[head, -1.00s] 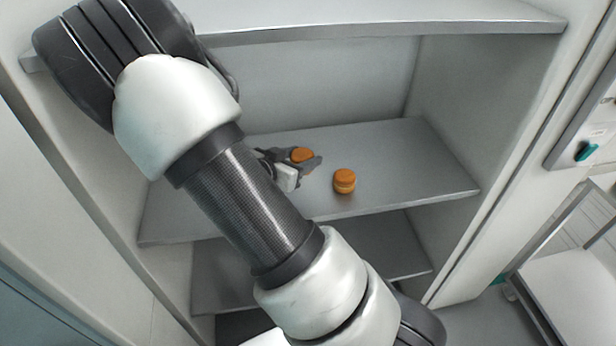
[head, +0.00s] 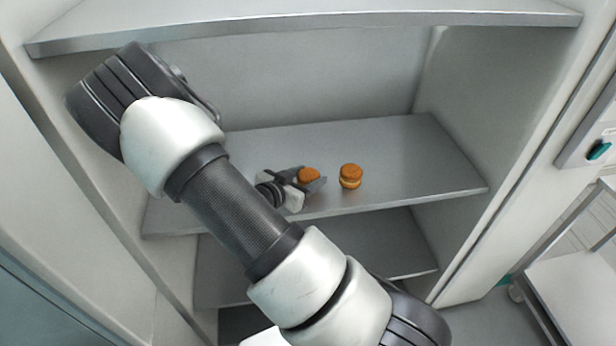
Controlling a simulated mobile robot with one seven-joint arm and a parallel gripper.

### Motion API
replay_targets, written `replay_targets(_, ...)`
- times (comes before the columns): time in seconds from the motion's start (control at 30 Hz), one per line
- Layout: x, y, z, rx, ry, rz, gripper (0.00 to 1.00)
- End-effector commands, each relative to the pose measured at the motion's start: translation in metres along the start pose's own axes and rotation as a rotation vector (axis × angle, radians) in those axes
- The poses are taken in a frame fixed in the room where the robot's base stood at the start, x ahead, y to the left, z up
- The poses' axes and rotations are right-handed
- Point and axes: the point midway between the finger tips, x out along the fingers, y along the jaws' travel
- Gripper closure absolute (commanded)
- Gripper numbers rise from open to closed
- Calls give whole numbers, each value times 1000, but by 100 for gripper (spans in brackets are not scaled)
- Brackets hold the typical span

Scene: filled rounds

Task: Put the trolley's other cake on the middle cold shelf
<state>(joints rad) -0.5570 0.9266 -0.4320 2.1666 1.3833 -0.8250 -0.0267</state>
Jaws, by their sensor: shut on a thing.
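A small round orange-brown cake with a paler band (head: 350,176) stands on the middle shelf (head: 420,150). My gripper (head: 312,182) is just left of it, over the same shelf, shut on a second orange-brown cake (head: 309,174). The held cake is low, close to the shelf surface; I cannot tell whether it touches. A small gap shows between the two cakes. The lower part of the held cake is hidden by the gripper's fingers.
An upper shelf (head: 320,22) spans above, and a lower shelf (head: 390,245) lies below. The middle shelf is bare to the right and behind the cakes. A trolley (head: 575,290) stands at the lower right. My arm covers the shelf's left part.

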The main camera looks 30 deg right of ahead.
Motion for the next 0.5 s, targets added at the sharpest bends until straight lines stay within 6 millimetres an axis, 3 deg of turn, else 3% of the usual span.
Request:
replay_targets(0.07,2,0,4,0,0,0,62)
replay_targets(0.1,1,0,2,0,0,0,45)
replay_targets(0.17,1,0,2,0,0,0,35)
replay_targets(0.5,0,0,-1,0,0,0,34)
